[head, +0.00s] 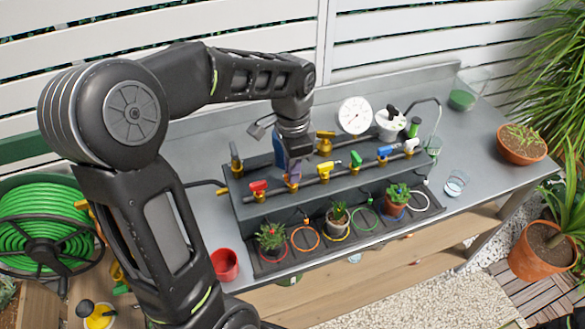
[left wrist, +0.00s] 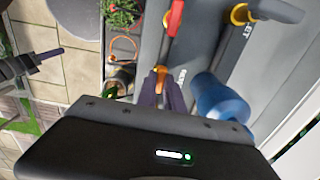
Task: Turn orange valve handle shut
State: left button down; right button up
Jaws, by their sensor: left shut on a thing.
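The orange valve handle (head: 293,181) sits on the front pipe of the dark manifold, between the red and yellow handles. My left gripper (head: 291,168) reaches down onto it from above and behind, partly hiding it. In the left wrist view the purple fingers of my left gripper (left wrist: 161,88) are closed on the orange handle (left wrist: 161,72), whose end shows between their tips. The exact angle of the handle to the pipe is hard to tell. A dark gripper-like part with a purple tip, seemingly my right gripper (left wrist: 48,56), shows at the left edge there; its jaws are unclear.
The red handle (head: 258,187) and yellow handle (head: 325,169) are close on either side. A blue rounded object (left wrist: 220,100) is beside my left fingers. A white gauge (head: 355,115) stands behind. Potted plants and coloured rings line the front tray; a red cup (head: 225,264) stands at left.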

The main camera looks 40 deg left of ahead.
pick_arm(q)
jog(key=c, duration=1.5)
grip_release()
jog(key=shift+o, duration=0.2)
notch_tip(320, 180, up, 8)
jog(key=shift+f+b, duration=0.1)
jog(key=shift+b, duration=0.3)
